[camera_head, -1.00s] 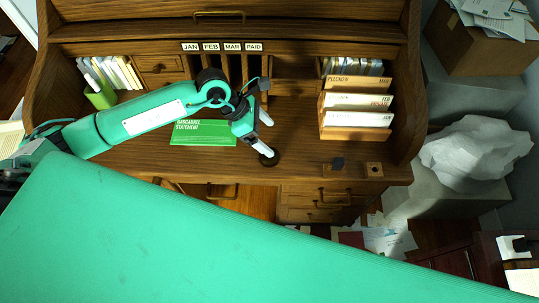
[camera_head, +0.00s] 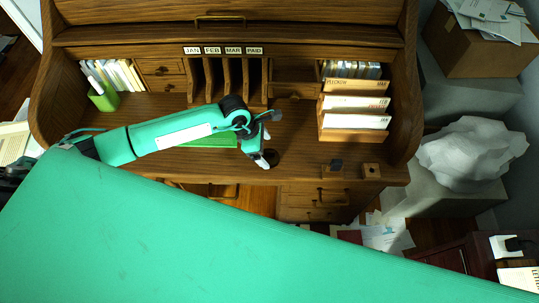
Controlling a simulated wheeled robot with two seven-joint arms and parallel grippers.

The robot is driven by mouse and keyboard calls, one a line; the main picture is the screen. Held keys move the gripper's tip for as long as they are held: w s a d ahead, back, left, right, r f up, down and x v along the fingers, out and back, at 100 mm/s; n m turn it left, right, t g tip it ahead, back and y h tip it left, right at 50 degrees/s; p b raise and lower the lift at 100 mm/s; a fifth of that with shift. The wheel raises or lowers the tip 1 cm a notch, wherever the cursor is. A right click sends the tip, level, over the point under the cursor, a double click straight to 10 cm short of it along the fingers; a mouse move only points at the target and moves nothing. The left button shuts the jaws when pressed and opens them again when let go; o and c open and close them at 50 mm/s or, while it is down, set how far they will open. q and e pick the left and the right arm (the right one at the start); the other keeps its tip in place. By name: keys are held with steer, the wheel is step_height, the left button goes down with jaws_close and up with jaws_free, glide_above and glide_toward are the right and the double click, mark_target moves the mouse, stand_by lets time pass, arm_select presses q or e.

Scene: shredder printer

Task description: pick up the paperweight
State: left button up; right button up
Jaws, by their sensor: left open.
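A small dark round object (camera_head: 271,158), which looks like the paperweight, sits near the front edge of the wooden desk (camera_head: 300,150). My left arm reaches in from the left, and its gripper (camera_head: 265,154) is open, pointing down beside the left of the dark object. The pale fingers overlap it in this view, so I cannot tell whether they touch it or stand around it. My right gripper does not show.
A green statement sheet (camera_head: 215,140) lies partly under my arm. A wooden sorter (camera_head: 350,135) with envelopes stands to the right, a green pen cup (camera_head: 103,98) at the left.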

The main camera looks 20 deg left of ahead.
mark_target(270, 156)
arm_select(q)
steer(key=shift+d+p+x, duration=0.2)
steer(key=shift+p+x, duration=0.2)
steer(key=shift+x, duration=1.4)
steer(key=shift+r, duration=0.1)
steer(key=c, duration=1.3)
steer(key=shift+o, duration=0.2)
